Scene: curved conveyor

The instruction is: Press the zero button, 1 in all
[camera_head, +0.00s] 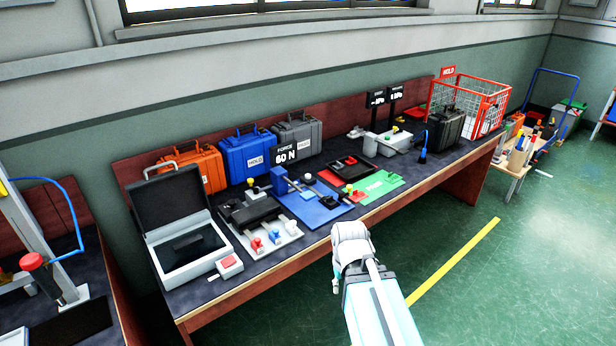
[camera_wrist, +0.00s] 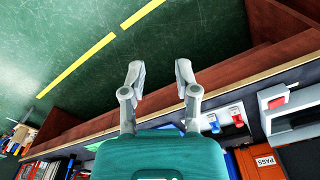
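No button with a readable zero label shows. Candidate controls are a small white box with a red top (camera_head: 229,264) at the bench's front left, and a white panel (camera_head: 285,240) with red, blue and white-red knobs. In the wrist view, the panel's blue knob (camera_wrist: 213,122) and red knob (camera_wrist: 237,118) show at the right, with a red-topped white control (camera_wrist: 277,101) beyond. My gripper (camera_wrist: 159,72) is open and empty, its fingers apart over the floor in front of the bench.
Several cases line the back. The green floor is free.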

